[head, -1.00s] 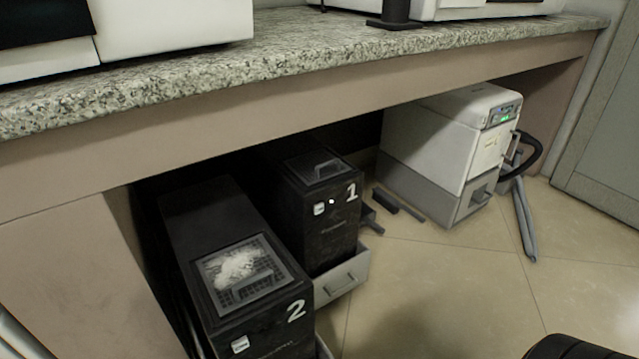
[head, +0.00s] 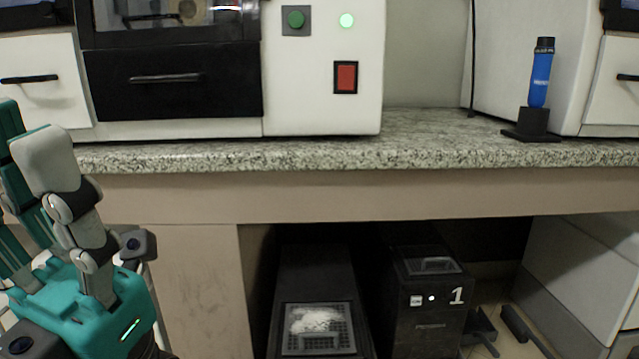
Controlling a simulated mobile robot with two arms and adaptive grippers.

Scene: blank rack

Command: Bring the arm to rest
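My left gripper (head: 42,165), teal with grey finger links, is at the left edge in the head view. Its fingers point up, in front of the bench edge. Part of it is cut off by the picture edge, and I cannot tell whether the fingers are apart. I see nothing held in it. My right gripper is not in view.
A granite worktop (head: 430,150) crosses the view, with a white machine (head: 325,105) on it. A blue tube (head: 541,80) stands upright in a black holder (head: 532,124). Black bins (head: 430,310) and a white unit (head: 585,270) are under the bench.

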